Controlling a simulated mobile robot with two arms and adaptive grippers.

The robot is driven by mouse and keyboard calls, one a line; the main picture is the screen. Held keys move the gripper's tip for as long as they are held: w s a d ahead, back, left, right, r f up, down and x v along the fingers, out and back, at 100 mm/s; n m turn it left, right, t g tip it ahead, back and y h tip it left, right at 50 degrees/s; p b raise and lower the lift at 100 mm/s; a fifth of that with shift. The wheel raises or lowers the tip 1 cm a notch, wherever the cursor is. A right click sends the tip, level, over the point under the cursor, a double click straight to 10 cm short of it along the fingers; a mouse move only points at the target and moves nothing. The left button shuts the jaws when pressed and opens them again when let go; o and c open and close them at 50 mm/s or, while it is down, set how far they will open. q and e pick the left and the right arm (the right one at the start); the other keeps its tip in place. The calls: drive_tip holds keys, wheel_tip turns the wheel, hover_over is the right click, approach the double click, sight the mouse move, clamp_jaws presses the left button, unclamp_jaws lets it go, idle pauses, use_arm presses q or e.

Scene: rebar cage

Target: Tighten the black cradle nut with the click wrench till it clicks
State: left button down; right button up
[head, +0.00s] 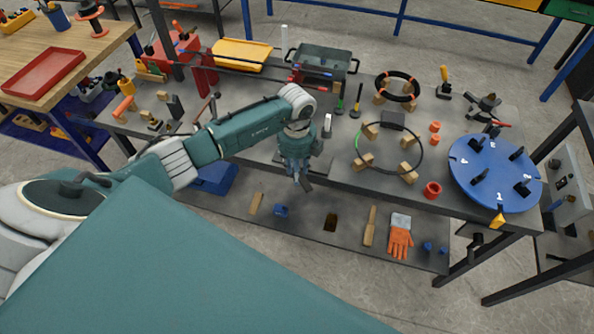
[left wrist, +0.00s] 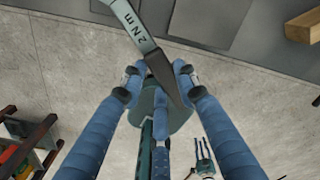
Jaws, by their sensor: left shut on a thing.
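My left gripper (head: 300,178) is over the front edge of the grey bench, pointing down. In the left wrist view its blue fingers (left wrist: 158,80) are shut around the dark tapered end of a tool (left wrist: 163,72). The tool has a pale teal, lettered shaft running off the top edge. It looks like the click wrench, though its head is not clear. I cannot make out the black cradle nut for certain in either view. My right gripper is not clearly seen.
The grey bench carries a black ring (head: 397,86), a larger ring on wooden blocks (head: 408,176), a blue turntable (head: 490,160) and a yellow tray (head: 241,53). A lower shelf holds orange gloves (head: 401,240) and a wooden-handled tool (head: 370,226). A red tray (head: 42,72) lies on the left table.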

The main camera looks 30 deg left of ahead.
use_arm(q)
drive_tip(key=shift+r+p, duration=1.3)
drive_tip(key=shift+r, duration=0.55)
